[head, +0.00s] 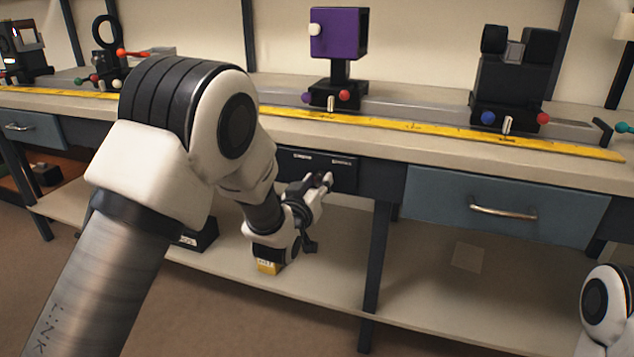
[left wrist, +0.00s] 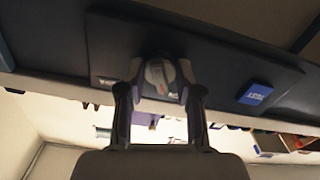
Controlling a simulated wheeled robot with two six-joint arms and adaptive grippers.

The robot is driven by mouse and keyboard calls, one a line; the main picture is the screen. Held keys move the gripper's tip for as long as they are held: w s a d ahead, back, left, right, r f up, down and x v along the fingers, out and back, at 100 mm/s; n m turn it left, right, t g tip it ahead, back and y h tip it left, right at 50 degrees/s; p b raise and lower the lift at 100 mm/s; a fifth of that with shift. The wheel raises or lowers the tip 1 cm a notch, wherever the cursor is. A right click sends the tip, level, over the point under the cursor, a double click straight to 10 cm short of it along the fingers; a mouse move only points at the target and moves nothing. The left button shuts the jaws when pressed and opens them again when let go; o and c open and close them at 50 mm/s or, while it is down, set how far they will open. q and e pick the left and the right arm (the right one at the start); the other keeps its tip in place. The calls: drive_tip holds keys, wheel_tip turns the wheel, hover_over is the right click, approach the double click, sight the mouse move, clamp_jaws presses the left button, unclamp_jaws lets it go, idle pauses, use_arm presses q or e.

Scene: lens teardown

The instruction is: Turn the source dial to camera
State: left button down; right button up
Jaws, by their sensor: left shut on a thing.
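The source dial (left wrist: 156,74) is a grey round knob with a small red mark, on a dark panel (left wrist: 110,50) in the left wrist view. My left gripper (left wrist: 161,80) has a finger on each side of the dial and is shut on it. In the head view the dark panel (head: 342,176) is under the bench's front edge, with two small pale labels along its top. There my left gripper (head: 320,184) is at the panel's front and hides the dial. The setting of the dial cannot be read. My right gripper is out of view.
A blue drawer (head: 450,205) with a metal handle is right of the panel. Above, the bench carries a yellow ruler (head: 440,130), a purple box device (head: 325,35) and a black device (head: 505,80). A lower shelf (head: 320,275) runs beneath.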

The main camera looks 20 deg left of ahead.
use_arm(q)
drive_tip(key=m+p, duration=0.2)
drive_tip(key=m, duration=0.3)
drive_tip(key=shift+r, duration=0.1)
drive_tip(key=m+p, duration=0.1)
drive_tip(key=m, duration=0.2)
drive_tip(key=shift+d+m, duration=0.1)
drive_tip(key=shift+m, duration=0.2)
drive_tip(key=shift+m+p, duration=0.55)
drive_tip(key=shift+m, duration=0.85)
drive_tip(key=c, duration=0.8)
unclamp_jaws()
drive_tip(key=shift+o, duration=0.2)
